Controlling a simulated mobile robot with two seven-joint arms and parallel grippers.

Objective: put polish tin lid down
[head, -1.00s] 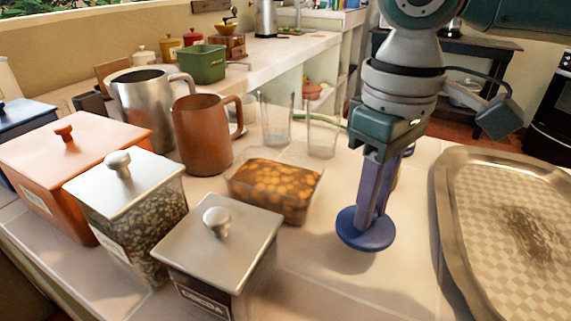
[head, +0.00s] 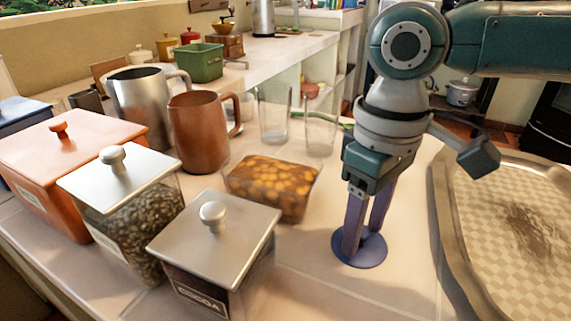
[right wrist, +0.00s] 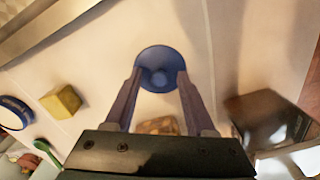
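The blue polish tin lid (head: 342,250) is a round disc low at the counter, under my right gripper (head: 362,243). In the right wrist view the lid (right wrist: 160,58) shows a paler spot at its middle. My right gripper's two purple fingers point down and stand apart, with their tips over the lid on either side of its middle. The gripper looks open. A round blue tin with a pale label band (right wrist: 14,113), perhaps the polish tin, is at the left edge of the right wrist view. My left gripper is not in view.
A metal tray (head: 447,225) lies to the right. A glass dish of brown food (head: 272,187), a cocoa canister (head: 215,240) and a copper mug (head: 204,135) stand left. Drinking glasses (head: 321,132) stand behind. A yellow block (right wrist: 62,102) lies near the blue tin. Front counter is clear.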

